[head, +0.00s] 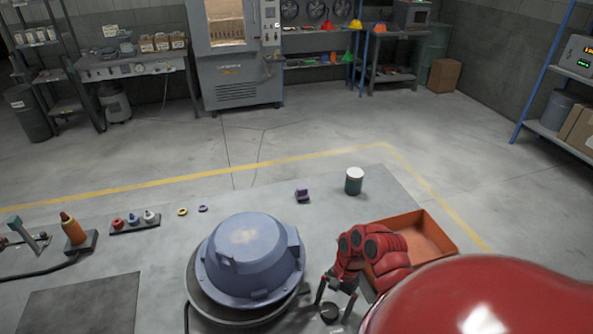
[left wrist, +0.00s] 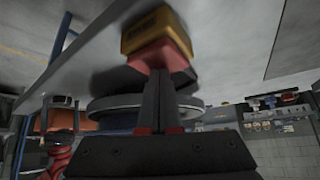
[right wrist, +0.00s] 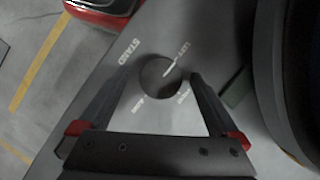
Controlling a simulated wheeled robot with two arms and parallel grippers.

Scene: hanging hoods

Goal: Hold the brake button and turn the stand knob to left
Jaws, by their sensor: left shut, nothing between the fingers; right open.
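The stand knob (right wrist: 160,76) is a dark round dial on a grey panel lettered "STAND", seen in the right wrist view. A pale pointer mark on it slants to the upper right. My right gripper (right wrist: 158,70) is open, with one finger on each side of the knob. In the head view my right gripper (head: 337,298) is over the small dark knob (head: 330,313). In the left wrist view my left gripper (left wrist: 162,74) is shut, its tips at the red brake button (left wrist: 155,56) on a yellow box (left wrist: 157,30). Contact is hard to tell.
A blue hood (head: 250,255) sits on a round stand (head: 197,299) just left of my right gripper. An orange tray (head: 432,235), a jar (head: 354,181) and several small tools stand on the grey table (head: 330,210). My red arm covers the lower right.

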